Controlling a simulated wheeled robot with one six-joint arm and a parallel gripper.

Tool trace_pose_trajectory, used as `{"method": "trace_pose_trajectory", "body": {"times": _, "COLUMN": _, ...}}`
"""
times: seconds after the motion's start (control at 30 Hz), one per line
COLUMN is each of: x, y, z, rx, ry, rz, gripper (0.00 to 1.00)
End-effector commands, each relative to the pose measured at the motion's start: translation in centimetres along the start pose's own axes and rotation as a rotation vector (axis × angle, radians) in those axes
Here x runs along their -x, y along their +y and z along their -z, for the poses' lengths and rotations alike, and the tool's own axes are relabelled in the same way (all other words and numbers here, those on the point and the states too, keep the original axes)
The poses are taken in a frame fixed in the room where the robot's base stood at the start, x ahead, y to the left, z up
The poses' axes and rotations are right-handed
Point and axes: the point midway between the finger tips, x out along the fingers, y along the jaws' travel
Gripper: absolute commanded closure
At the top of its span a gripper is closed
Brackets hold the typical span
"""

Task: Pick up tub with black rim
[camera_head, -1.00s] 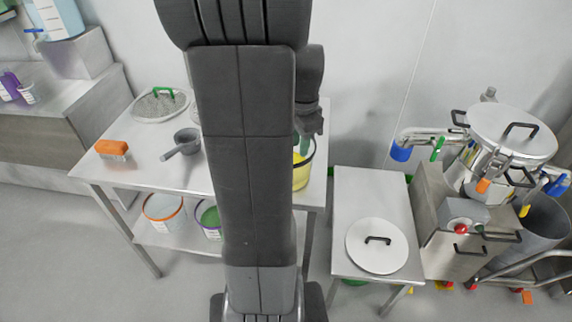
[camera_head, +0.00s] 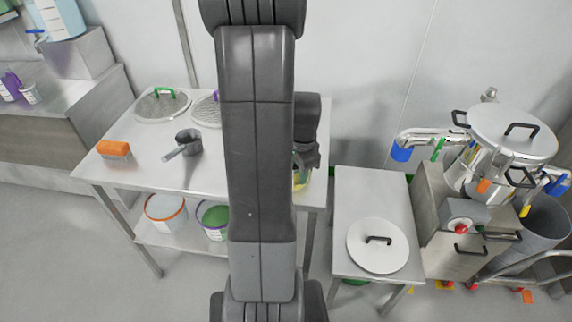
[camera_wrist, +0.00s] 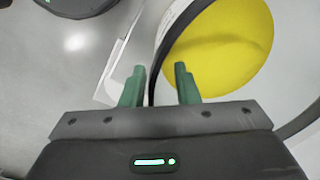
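The tub with black rim (camera_wrist: 226,45) holds yellow contents and fills the upper right of the wrist view. In the head view, only a sliver of the yellow tub (camera_head: 302,182) shows at the table's right end, behind my arm and wrist. My gripper (camera_wrist: 160,80) is open, with its two green fingers apart. The dark rim and pale wall of the tub run between the fingers in the wrist view, the right finger overlapping the yellow inside. I cannot tell whether either finger touches the wall.
The steel table (camera_head: 140,175) also bears a grey scoop (camera_head: 187,143), an orange-backed brush (camera_head: 113,149) and round sieves (camera_head: 162,104). Tubs with orange (camera_head: 165,211) and purple rims (camera_head: 213,219) stand on its lower shelf. A lower stand with a white lid (camera_head: 378,246) is to the right.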

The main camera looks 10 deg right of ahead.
Motion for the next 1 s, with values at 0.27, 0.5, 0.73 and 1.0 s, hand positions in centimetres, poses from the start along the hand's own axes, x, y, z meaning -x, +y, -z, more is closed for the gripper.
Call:
{"method": "trace_pose_trajectory", "body": {"times": 0.27, "x": 0.04, "y": -0.01, "z": 0.0, "rx": 0.0, "ry": 0.0, "rz": 0.0, "gripper": 1.0}}
{"method": "trace_pose_trajectory", "body": {"times": 0.5, "x": 0.05, "y": -0.02, "z": 0.01, "rx": 0.0, "ry": 0.0, "rz": 0.0, "gripper": 1.0}}
{"method": "trace_pose_trajectory", "body": {"times": 0.73, "x": 0.06, "y": -0.02, "z": 0.01, "rx": 0.0, "ry": 0.0, "rz": 0.0, "gripper": 1.0}}
{"method": "trace_pose_trajectory", "body": {"times": 1.0, "x": 0.07, "y": -0.03, "z": 0.01, "rx": 0.0, "ry": 0.0, "rz": 0.001, "gripper": 1.0}}
